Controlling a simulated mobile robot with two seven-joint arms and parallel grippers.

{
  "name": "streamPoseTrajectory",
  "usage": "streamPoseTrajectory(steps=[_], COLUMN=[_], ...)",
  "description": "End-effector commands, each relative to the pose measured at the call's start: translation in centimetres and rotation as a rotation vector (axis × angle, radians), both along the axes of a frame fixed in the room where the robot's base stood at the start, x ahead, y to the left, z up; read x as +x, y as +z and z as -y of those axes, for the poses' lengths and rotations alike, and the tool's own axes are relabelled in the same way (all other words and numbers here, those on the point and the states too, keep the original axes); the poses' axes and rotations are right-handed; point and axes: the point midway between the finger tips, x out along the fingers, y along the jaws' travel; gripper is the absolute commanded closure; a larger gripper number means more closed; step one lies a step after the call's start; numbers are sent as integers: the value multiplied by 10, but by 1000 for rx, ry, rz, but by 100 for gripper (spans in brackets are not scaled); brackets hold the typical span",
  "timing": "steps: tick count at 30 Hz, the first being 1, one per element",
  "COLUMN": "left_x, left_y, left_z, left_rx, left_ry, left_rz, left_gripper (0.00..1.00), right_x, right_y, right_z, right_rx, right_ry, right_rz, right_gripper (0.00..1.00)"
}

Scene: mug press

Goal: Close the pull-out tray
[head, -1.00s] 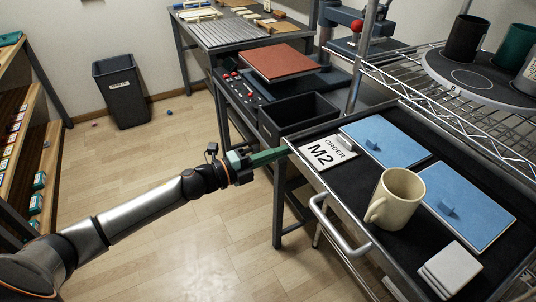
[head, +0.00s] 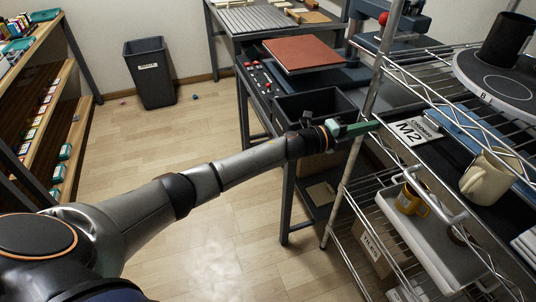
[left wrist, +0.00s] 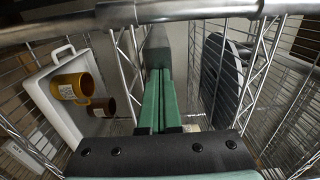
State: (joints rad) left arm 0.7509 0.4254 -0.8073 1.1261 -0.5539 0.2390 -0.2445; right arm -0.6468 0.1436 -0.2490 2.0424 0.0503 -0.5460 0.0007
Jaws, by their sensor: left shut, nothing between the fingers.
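The pull-out tray (head: 455,160) is a dark, metal-rimmed tray at the right of the head view. It sits mostly within the wire rack, with a curved metal handle (head: 428,201) at its front. On it are a white M2 order card (head: 408,131), a blue pad (head: 455,128) and a beige mug (head: 487,180). My left gripper (head: 372,126) is shut and empty, its green fingertips at the tray's near-left corner; contact is unclear. The fingers show in the left wrist view (left wrist: 158,100), pointing at a grey end face. My right gripper is not in view.
The rack post (head: 362,125) stands beside my left gripper. A turntable (head: 505,80) is above the tray; a white bin (head: 440,240) with a yellow mug (head: 408,201) is below. A dark open box (head: 315,105) is left of the post.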

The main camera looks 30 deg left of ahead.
Motion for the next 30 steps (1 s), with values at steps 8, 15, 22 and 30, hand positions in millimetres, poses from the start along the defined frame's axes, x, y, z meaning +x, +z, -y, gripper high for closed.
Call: streamPoseTrajectory(steps=[8, 15, 22, 30], left_x=[13, 15, 15, 12], left_y=[0, 2, 4, 4], left_z=[10, 11, 11, 2], left_rx=[-1, -1, -3, -2], left_ry=[1, 3, 4, 1], left_rz=[1, 3, 5, 5], left_gripper=[100, 100, 100, 100], right_x=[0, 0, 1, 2], right_y=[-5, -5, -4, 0], right_z=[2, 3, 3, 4], right_rx=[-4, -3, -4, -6], right_ry=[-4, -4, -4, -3], right_rz=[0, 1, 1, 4], right_gripper=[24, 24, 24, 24])
